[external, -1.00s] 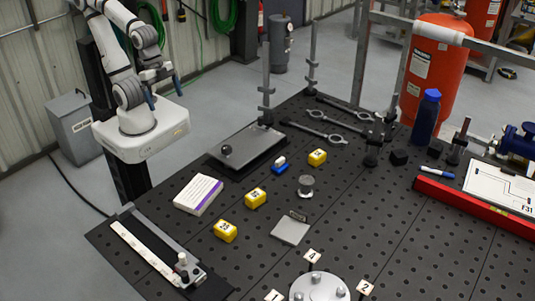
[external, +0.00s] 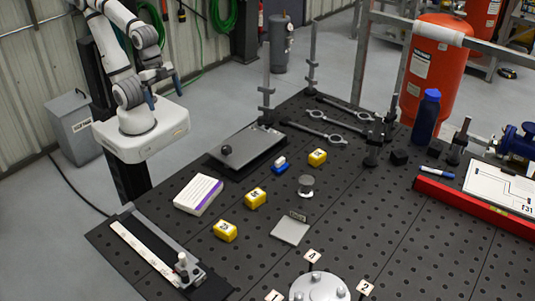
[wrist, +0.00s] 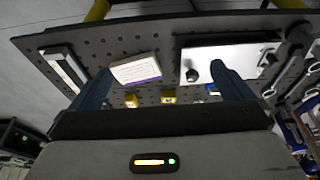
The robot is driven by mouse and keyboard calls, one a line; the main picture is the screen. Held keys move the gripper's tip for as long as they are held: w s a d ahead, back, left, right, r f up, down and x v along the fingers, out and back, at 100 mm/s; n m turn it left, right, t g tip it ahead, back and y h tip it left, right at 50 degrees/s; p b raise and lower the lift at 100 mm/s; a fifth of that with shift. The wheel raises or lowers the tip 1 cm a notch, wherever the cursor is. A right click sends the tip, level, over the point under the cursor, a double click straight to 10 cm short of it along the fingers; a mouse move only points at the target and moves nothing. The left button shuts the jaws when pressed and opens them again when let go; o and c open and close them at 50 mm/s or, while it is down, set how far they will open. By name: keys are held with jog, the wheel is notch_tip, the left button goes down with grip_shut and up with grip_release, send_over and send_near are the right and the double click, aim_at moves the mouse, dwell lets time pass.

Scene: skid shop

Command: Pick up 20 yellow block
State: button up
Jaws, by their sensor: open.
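Three yellow blocks with dark markings lie on the black perforated table: a far one (external: 317,157), a middle one (external: 255,198) and a near one (external: 225,231). Their markings are too small to read, so I cannot tell which is 20. In the wrist view, two yellow blocks show between the fingers, one on the left (wrist: 131,100) and one near the middle (wrist: 168,97). My gripper (external: 165,91) is open and empty, raised beyond the table's far left side and well apart from the blocks. Its blue fingers (wrist: 160,82) are spread in the wrist view.
A white-and-purple box (external: 198,194), a grey plate (external: 248,150), a small blue-and-white item (external: 279,165), a metal spool (external: 306,186) and a flat grey square (external: 291,230) surround the blocks. A blue bottle (external: 425,117) and upright posts stand farther right.

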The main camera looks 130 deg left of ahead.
jog(key=c, duration=0.4)
jog(key=m+t+b, duration=0.1)
jog(key=b, duration=0.2)
send_over(318, 154)
jog(key=s+a, duration=0.1)
jog(key=s, duration=0.1)
notch_tip(318, 154, down, 16)
jog(key=shift+c, duration=0.2)
jog(key=shift+h, duration=0.3)
jog(key=shift+s+d+p+x, duration=0.15)
jog(key=shift+p+x, duration=0.2)
jog(key=shift+x, duration=0.8)
jog(key=shift+s+d+p+x, duration=0.1)
jog(key=shift+p+x, duration=0.2)
jog(key=shift+x, duration=0.85)
jog(key=shift+s+d+p+x, duration=0.15)
jog(key=shift+p+x, duration=0.2)
jog(key=shift+x, duration=0.75)
